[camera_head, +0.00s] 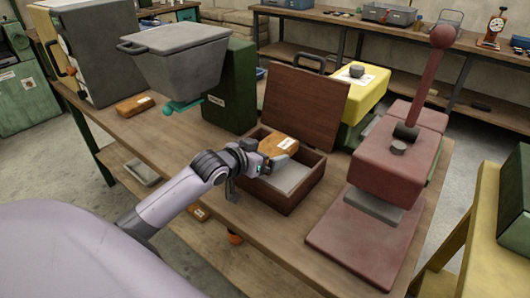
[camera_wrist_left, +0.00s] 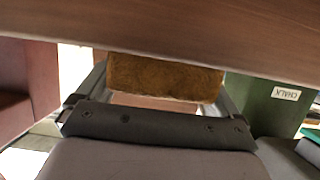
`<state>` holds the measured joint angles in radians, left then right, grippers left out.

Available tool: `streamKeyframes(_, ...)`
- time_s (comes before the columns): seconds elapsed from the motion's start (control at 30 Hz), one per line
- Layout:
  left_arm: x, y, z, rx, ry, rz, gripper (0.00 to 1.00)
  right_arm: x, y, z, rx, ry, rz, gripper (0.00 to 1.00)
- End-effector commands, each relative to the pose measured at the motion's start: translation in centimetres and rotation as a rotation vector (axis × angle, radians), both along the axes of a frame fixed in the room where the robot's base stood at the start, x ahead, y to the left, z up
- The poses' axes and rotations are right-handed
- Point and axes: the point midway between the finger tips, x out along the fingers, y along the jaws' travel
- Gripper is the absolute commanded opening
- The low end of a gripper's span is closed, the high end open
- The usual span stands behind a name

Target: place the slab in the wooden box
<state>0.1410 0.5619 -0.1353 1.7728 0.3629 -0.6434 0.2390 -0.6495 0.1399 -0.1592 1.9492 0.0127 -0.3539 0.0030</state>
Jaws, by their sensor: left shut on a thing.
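The slab is an orange-brown block with a white label (camera_head: 278,145). It is over the opening of the wooden box (camera_head: 272,195), near its back left part; I cannot tell whether it touches the box. My left gripper (camera_head: 281,158) is shut on the slab, and the slab also shows between the fingers in the left wrist view (camera_wrist_left: 165,78). The box stands on the bench with its dark brown lid (camera_head: 303,106) raised at the back. Its pale grey inside floor shows beneath the gripper. My right gripper is not in view.
A red lever press (camera_head: 390,165) stands right of the box. A yellow case (camera_head: 363,95) and a green housing (camera_head: 231,92) stand behind. A similar labelled block (camera_head: 134,106) lies on the bench (camera_head: 152,135) at the left. Bare bench top lies left of the box.

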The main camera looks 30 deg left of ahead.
Motion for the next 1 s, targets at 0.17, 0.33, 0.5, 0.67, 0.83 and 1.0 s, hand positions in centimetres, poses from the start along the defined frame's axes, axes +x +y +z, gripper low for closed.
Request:
streamKeyframes(0.17,0.0,0.0,-0.4,0.000,-0.003,0.000,0.47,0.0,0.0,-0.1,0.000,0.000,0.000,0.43)
streamKeyframes(0.33,0.0,0.0,-0.7,-0.001,-0.005,-0.001,0.47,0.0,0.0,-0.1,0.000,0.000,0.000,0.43)
streamKeyframes(0.5,0.0,0.0,-0.9,0.000,0.001,0.000,1.00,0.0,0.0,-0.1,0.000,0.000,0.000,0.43)
streamKeyframes(0.67,0.0,0.0,-0.8,0.000,0.001,0.000,1.00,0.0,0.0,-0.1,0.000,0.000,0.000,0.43)
streamKeyframes(0.83,-0.4,0.0,0.5,0.001,0.001,0.000,1.00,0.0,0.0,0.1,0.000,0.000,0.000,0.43)
streamKeyframes(1.0,-2.8,0.2,1.4,0.002,0.002,-0.002,1.00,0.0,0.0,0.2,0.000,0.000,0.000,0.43)
